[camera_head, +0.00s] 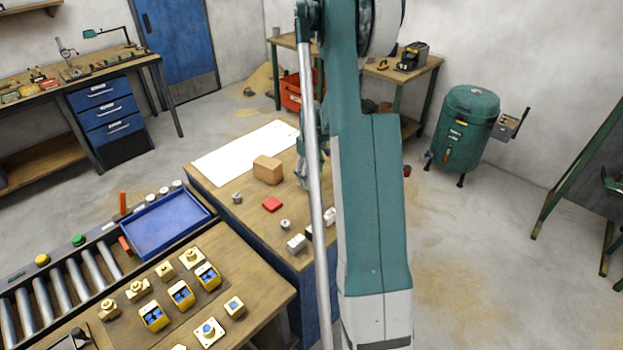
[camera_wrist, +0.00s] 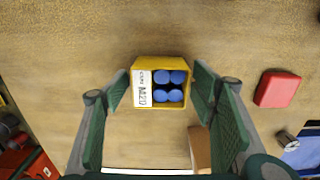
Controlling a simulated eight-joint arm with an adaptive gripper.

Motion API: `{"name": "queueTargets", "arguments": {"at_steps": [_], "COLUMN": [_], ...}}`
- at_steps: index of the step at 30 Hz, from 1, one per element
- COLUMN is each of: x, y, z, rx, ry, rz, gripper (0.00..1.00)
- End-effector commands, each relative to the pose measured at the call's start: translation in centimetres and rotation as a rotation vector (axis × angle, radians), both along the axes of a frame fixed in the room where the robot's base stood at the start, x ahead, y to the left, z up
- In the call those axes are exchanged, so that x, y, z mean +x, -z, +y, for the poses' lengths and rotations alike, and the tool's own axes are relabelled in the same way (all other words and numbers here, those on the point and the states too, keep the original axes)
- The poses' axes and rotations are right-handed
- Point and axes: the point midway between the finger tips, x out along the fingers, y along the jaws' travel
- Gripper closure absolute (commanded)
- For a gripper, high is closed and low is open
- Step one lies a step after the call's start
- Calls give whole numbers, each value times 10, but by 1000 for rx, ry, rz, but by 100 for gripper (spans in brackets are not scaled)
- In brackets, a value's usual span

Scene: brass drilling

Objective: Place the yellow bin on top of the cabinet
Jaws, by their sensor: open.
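A yellow bin (camera_wrist: 186,68) with a white label and several blue cylinders in it shows in the wrist view, over the wooden top. My gripper (camera_wrist: 161,88) is open, with one green finger pad on each side of the bin and a small gap at both sides. I cannot tell whether the bin touches the surface. In the head view my arm hides this bin and most of my gripper. The cabinet (camera_head: 298,210) has a wooden top over a blue body and stands in the middle of the head view.
A red block (camera_head: 272,204), brown block (camera_head: 268,168) and white sheet (camera_head: 243,151) lie on the cabinet top, with small metal parts near its front. Other yellow bins (camera_head: 153,318) with blue contents stand on the front bench, beside a blue tray (camera_head: 165,226) on rollers.

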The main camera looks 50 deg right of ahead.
Motion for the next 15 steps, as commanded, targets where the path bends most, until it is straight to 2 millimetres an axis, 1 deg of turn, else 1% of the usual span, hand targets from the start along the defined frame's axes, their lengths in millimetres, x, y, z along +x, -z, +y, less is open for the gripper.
{"name": "queueTargets", "arguments": {"at_steps": [5,15], "x": [0,0], "y": [-21,-73], "z": [0,0], "rx": [0,0], "ry": [0,0], "rz": [0,0], "gripper": [43,43]}}
